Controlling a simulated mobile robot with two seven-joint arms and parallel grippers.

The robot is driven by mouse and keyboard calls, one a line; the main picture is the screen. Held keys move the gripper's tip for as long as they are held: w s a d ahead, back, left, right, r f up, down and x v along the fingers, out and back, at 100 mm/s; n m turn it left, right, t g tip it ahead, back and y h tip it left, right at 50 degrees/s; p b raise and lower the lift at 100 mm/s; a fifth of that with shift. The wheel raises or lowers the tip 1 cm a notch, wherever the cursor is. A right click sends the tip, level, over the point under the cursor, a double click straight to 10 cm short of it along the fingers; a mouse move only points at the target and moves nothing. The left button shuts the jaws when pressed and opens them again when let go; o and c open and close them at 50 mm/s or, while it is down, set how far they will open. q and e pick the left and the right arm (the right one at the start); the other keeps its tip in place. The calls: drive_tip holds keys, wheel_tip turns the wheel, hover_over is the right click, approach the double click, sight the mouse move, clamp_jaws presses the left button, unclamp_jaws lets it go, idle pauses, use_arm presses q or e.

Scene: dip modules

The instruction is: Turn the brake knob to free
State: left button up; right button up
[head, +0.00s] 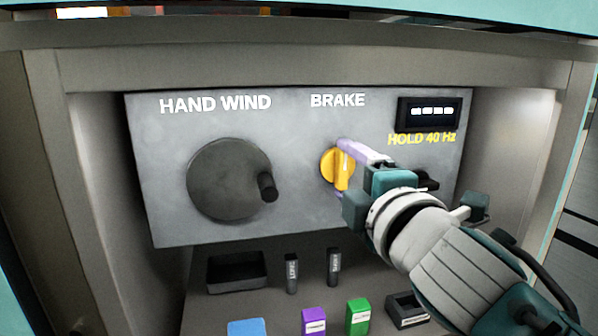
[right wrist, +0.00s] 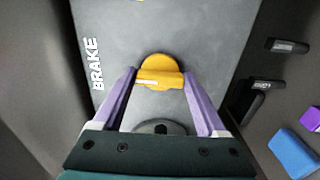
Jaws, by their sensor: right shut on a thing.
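The yellow brake knob (head: 330,162) sits on the grey panel (head: 300,130) under the white word BRAKE. Its raised grip bar stands close to upright in the head view. In the right wrist view the knob (right wrist: 160,68) shows a white mark at one end of the bar. My right gripper (head: 341,168) is shut on the knob, with one purple finger at the bar's upper end and the other at its lower end. The right wrist view shows the two fingers (right wrist: 159,78) on either side of the bar. The gripper hides part of the knob's right side. My left gripper is not in view.
A dark hand-wind disc (head: 222,175) with a protruding handle (head: 267,187) is left of the knob. A display (head: 430,113) sits above "HOLD 40 Hz". Below stand a black tray (head: 237,286), small black modules (head: 291,273), a purple block (head: 314,321) and a green block (head: 358,317). Cabinet walls enclose the panel.

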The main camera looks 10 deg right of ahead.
drive_tip(key=o, duration=1.3)
drive_tip(key=shift+s, duration=0.15)
drive_tip(key=shift+s, duration=0.3)
drive_tip(key=s+p, duration=0.1)
drive_tip(key=s, duration=0.8)
drive_tip(key=shift+d, duration=0.15)
